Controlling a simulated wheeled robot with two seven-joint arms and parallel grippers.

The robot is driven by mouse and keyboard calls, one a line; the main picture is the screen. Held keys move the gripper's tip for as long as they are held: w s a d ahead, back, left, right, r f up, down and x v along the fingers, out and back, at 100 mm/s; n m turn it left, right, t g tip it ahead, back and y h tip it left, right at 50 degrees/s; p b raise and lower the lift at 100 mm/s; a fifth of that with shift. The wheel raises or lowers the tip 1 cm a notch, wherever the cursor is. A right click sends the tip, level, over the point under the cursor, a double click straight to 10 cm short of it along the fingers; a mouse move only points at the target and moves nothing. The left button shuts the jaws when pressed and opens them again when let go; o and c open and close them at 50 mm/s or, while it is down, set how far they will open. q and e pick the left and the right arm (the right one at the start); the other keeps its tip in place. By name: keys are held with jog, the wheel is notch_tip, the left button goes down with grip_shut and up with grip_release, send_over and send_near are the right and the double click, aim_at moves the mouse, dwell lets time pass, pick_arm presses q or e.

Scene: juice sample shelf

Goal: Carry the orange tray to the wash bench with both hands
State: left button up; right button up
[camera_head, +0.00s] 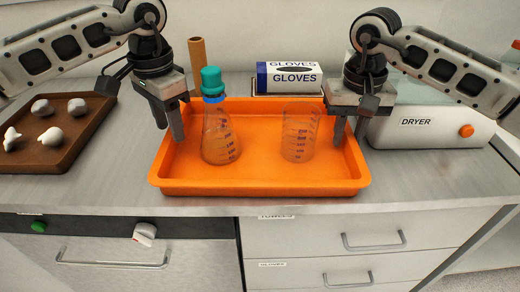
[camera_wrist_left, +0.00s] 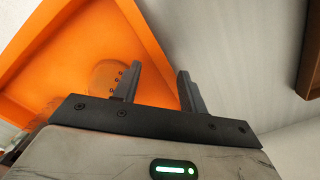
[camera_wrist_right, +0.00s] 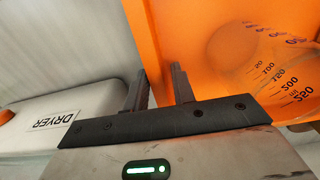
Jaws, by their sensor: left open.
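The orange tray (camera_head: 262,183) rests on the metal bench top. It holds an Erlenmeyer flask (camera_head: 220,140) with a teal stopper, standing left of centre, and a clear beaker (camera_head: 298,138), standing right of centre. My left gripper (camera_head: 168,138) is at the tray's left wall, open. In the left wrist view (camera_wrist_left: 160,75) one finger is over the tray and the other outside it. My right gripper (camera_head: 348,138) is at the right wall. In the right wrist view (camera_wrist_right: 161,70) its fingers lie either side of the rim; I cannot tell if they press on it.
A brown tray (camera_head: 75,150) with several pale lumps stands left. A white dryer (camera_head: 425,133) stands right, close to my right gripper. Behind the orange tray are a gloves box (camera_head: 290,76) and a brown tube (camera_head: 197,56). Drawers (camera_head: 340,240) are below.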

jog(key=shift+r, duration=0.15)
pick_arm(q)
notch_tip(320, 180, up, 10)
jog(key=shift+f, duration=0.25)
pick_arm(e)
notch_tip(320, 180, up, 12)
jog(key=shift+s, duration=0.1)
dwell(0.4)
